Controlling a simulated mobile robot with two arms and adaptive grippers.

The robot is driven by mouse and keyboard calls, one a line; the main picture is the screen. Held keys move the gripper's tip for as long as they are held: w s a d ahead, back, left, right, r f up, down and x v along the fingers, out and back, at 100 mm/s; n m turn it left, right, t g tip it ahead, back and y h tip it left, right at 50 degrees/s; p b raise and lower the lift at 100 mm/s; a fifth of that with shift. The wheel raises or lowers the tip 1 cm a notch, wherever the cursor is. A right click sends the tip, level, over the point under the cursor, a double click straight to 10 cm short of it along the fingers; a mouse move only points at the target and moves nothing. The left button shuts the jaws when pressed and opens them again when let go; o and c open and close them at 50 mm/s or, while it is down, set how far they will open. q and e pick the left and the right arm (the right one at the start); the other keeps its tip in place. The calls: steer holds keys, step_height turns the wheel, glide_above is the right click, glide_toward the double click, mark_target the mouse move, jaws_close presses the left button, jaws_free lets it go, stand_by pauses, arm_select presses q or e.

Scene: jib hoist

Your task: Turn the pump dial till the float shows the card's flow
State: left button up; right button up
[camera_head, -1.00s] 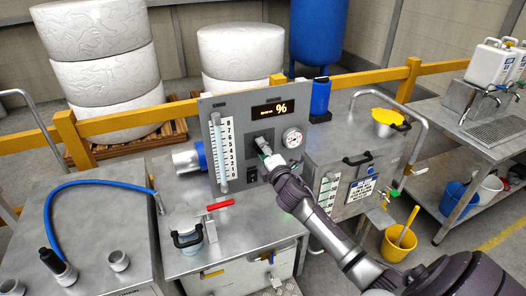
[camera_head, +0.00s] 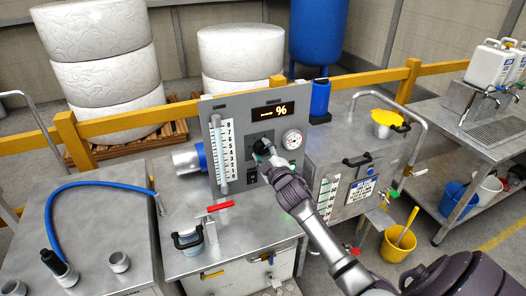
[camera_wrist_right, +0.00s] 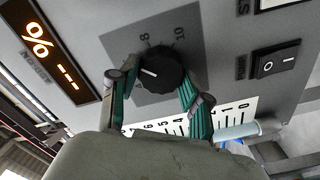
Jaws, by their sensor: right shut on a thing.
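The pump dial (camera_wrist_right: 165,72) is a black round knob with a white mark on a grey panel, with 8 and 10 printed near it. My right gripper (camera_wrist_right: 160,80) is shut on the dial, its green-lined fingers on either side of it. I cannot make out the float's level. A white and blue card (camera_head: 360,190) hangs on the steel tank, its text too small to read. My left gripper is out of view.
A display (camera_head: 272,110) shows dashes and a % sign. A rocker switch (camera_wrist_right: 275,65) is below the dial. A red-handled valve (camera_head: 220,206) stands on the bench in front.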

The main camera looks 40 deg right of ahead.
stand_by(0.3)
steer(key=o, duration=1.2)
steer(key=shift+c, duration=0.2)
steer(key=shift+s, duration=0.1)
steer(key=v, duration=1.1)
steer(key=shift+s, duration=0.4)
steer(key=shift+a, duration=0.15)
